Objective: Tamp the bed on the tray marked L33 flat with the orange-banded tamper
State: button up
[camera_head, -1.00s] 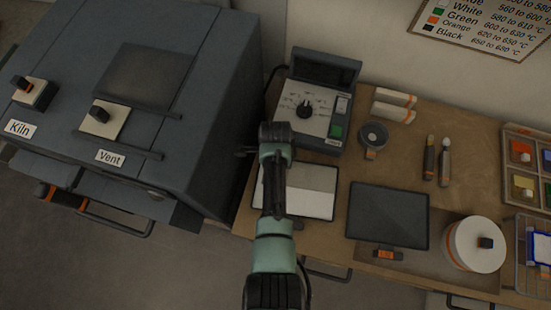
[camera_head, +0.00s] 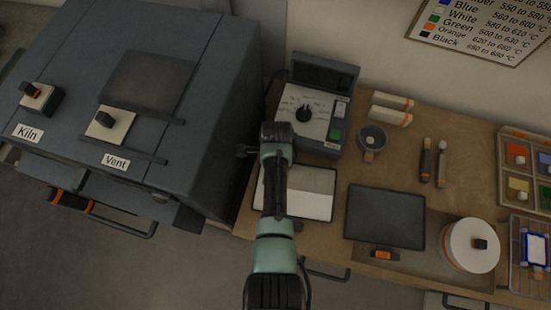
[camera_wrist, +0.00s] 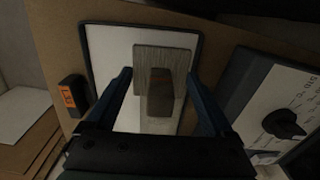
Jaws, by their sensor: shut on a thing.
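The tray (camera_head: 331,205) is dark-rimmed and holds a pale bed (camera_head: 310,203), partly hidden by my arm in the head view. In the wrist view the tray (camera_wrist: 202,45) has an orange tag (camera_wrist: 70,96) on its left, which seems to read L33. The tamper (camera_wrist: 145,57) shows there as a grey, streaked plate with a blocky handle, over the bed. My gripper (camera_wrist: 159,78) is shut on the tamper's handle, with a finger on each side. I see no orange band from here, and I cannot tell whether the plate touches the bed.
A control box with a dial (camera_head: 303,114) stands behind the tray. A dark tray (camera_head: 385,216) and a round white container (camera_head: 470,245) are to the right. The kiln (camera_head: 150,85) rises close on the left. Two tools (camera_head: 426,160) lie farther back.

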aim_at(297, 181)
jog(key=shift+s+d+p, duration=0.1)
jog(key=shift+s+d, duration=0.1)
jog(key=shift+d, duration=0.8)
jog(key=shift+s+d+p, duration=0.1)
jog(key=shift+s+d, duration=0.15)
jog(key=shift+d, duration=0.7)
jog(key=shift+s+d+p, duration=0.1)
jog(key=shift+s+d, duration=0.1)
jog(key=shift+d, duration=0.8)
jog(key=shift+f+b, duration=0.65)
jog(key=shift+f, duration=0.1)
jog(key=shift+f, duration=0.3)
notch_tip(297, 181, up, 2)
jog(key=shift+r+p, duration=0.15)
jog(key=shift+p, duration=0.8)
